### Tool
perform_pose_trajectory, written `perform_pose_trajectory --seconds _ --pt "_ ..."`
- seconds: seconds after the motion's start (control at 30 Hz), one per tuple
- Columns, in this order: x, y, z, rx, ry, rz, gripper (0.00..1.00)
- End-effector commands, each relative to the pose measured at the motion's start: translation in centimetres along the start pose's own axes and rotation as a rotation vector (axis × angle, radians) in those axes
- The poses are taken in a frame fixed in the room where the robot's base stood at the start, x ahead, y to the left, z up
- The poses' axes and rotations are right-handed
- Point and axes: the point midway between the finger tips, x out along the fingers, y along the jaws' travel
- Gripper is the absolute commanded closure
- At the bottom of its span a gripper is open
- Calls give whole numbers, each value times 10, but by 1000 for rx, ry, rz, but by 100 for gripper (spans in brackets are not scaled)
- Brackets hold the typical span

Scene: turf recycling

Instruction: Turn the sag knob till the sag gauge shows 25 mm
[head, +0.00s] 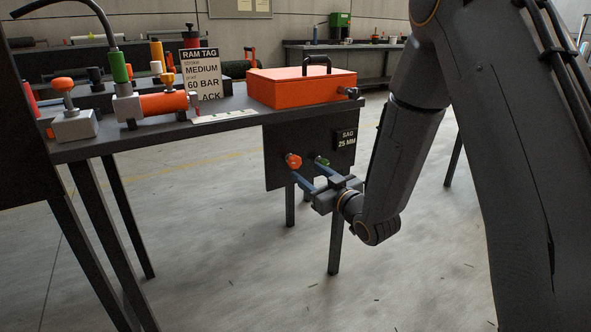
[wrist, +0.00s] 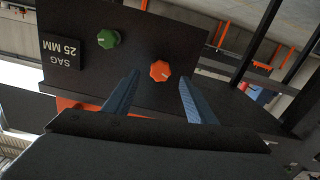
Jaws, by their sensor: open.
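A black panel (head: 277,140) hangs below the bench front, with an orange-red knob (head: 294,161) and a green knob (head: 322,162) on it. A black plate (head: 345,139) reading "SAG 25 MM" is at the panel's upper right. In the wrist view the plate (wrist: 62,48) appears upside down, beside the green knob (wrist: 108,38). My gripper (head: 305,169) is open and empty, pointing at the panel. In the wrist view the orange knob (wrist: 160,71) appears between my blue fingertips (wrist: 159,77), slightly beyond them. I cannot tell whether they reach around it. Neither knob has a name label visible.
The bench top (head: 225,119) carries an orange case (head: 300,87), a "RAM TAG" card (head: 201,73) and an orange cylinder (head: 165,104). Bench legs stand beneath. The floor in front is clear, and another bench (head: 345,45) stands at the back.

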Motion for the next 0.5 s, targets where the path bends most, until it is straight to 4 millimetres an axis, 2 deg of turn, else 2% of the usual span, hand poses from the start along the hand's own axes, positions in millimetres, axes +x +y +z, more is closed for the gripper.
perform_pose_trajectory --seconds 0.17,0.5 --pt "15 -2 -1 0 18 -6 49" --pt "65 -2 -1 0 16 -4 49"
